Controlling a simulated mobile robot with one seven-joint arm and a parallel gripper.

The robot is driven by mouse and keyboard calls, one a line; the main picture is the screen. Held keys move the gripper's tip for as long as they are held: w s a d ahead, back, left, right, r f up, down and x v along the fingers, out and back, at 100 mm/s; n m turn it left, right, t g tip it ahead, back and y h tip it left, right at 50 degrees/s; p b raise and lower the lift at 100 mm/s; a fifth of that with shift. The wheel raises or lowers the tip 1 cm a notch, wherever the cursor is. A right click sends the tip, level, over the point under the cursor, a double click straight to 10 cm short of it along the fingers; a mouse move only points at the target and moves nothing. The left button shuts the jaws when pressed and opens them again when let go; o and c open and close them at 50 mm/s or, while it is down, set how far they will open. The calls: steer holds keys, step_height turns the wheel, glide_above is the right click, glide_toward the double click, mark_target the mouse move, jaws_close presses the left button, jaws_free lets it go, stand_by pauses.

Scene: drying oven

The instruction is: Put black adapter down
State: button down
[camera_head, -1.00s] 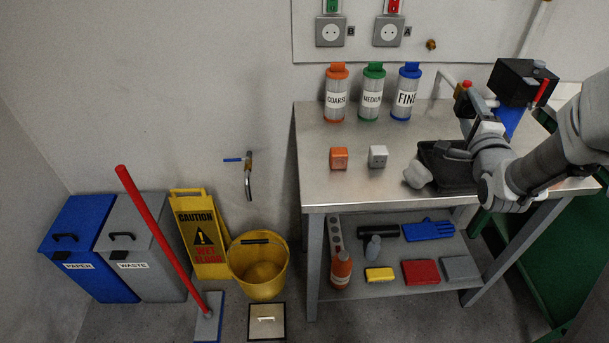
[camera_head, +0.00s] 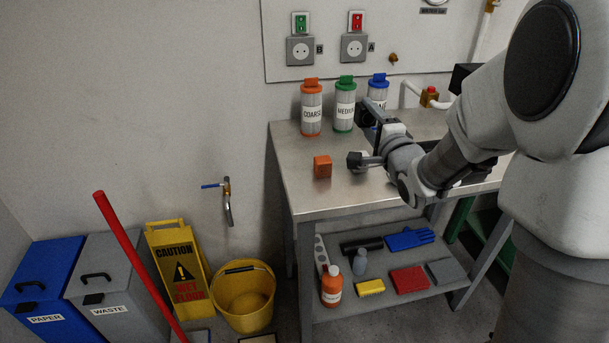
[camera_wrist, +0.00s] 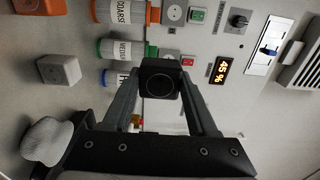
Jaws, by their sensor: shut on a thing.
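The black adapter (camera_wrist: 160,82) is a small dark block with a round face, held between the two fingertips in the wrist view. My gripper (camera_wrist: 160,92) is shut on it. In the head view my gripper (camera_head: 375,118) is above the steel table (camera_head: 300,190), in front of the blue-lidded container, and the arm hides much of the right side. The orange adapter (camera_head: 322,166) stands on the table to the left. A grey adapter (camera_wrist: 58,70) shows at the left of the wrist view. The black adapter is apart from the tabletop.
Containers with orange (camera_head: 311,108), green (camera_head: 345,105) and blue (camera_head: 377,88) lids stand along the table's back. Two sockets (camera_head: 354,47) are on the wall behind. A white lumpy thing (camera_wrist: 47,140) lies near the gripper. The table's front left is clear.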

steer(key=shift+s+a+f+b, duration=0.2)
steer(key=shift+a+f+b, duration=0.35)
steer(key=shift+a+f, duration=1.3)
steer(key=shift+s+a+f+b, duration=0.2)
steer(key=shift+a+f+b, duration=0.4)
steer(key=shift+a+f, duration=1.15)
steer(key=shift+s+a+f+b, duration=0.2)
steer(key=shift+a+f+b, duration=0.35)
steer(key=shift+a+f, duration=1.3)
steer(key=shift+a, duration=0.1)
steer(key=shift+c, duration=0.9)
jaws_free()
steer(key=shift+r, duration=0.15)
steer(key=shift+s, duration=0.1)
